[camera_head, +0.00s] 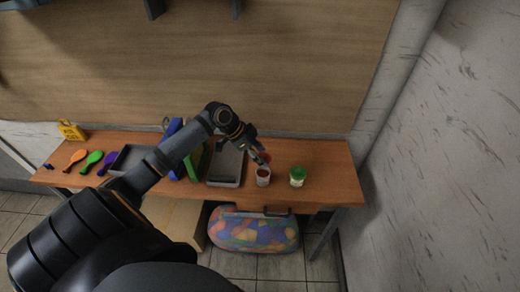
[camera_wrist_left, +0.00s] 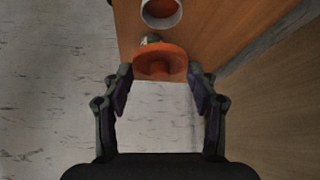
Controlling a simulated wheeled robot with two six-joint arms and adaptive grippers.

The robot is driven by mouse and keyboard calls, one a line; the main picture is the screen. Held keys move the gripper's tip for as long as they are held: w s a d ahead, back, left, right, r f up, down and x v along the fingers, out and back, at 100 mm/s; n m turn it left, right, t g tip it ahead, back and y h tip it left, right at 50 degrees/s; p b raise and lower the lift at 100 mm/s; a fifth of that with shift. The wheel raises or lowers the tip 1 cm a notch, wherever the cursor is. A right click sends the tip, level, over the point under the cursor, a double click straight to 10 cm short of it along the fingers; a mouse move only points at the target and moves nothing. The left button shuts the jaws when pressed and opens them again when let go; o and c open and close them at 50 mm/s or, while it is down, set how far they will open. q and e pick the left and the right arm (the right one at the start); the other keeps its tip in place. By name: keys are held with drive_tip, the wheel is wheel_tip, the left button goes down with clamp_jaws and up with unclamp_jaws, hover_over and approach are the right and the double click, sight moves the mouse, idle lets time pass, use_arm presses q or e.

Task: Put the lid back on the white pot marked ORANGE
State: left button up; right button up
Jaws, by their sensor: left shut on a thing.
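The white pot (camera_head: 263,178) stands uncovered on the table, with a dark reddish inside; its open mouth also shows at the top of the left wrist view (camera_wrist_left: 162,12). Its marking is too small to read. My left gripper (camera_head: 261,156) is beside and just above the pot. In the left wrist view my left gripper (camera_wrist_left: 161,80) is shut on the orange lid (camera_wrist_left: 160,62), which has a round knob. The lid is apart from the pot's mouth in that view. In the head view the lid (camera_head: 266,157) shows partly behind the fingers. My right gripper is not in view.
A green-lidded pot (camera_head: 298,176) stands right of the open pot. A dark tray (camera_head: 226,166) lies to the left. The table's right end is clear.

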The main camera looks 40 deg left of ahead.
use_arm(q)
drive_tip(key=shift+a+f, duration=0.15)
drive_tip(key=shift+a, duration=0.05)
drive_tip(key=shift+w+d+f, duration=0.15)
drive_tip(key=shift+f, duration=0.05)
wheel_tip(320, 180, down, 2)
drive_tip(key=shift+b, duration=1.25)
wheel_tip(320, 180, down, 4)
drive_tip(key=b, duration=0.3)
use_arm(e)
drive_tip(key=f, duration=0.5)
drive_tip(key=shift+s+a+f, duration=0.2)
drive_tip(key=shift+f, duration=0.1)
use_arm(q)
drive_tip(key=shift+p, duration=0.4)
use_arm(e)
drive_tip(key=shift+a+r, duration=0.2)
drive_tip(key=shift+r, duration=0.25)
use_arm(q)
drive_tip(key=shift+f, duration=0.15)
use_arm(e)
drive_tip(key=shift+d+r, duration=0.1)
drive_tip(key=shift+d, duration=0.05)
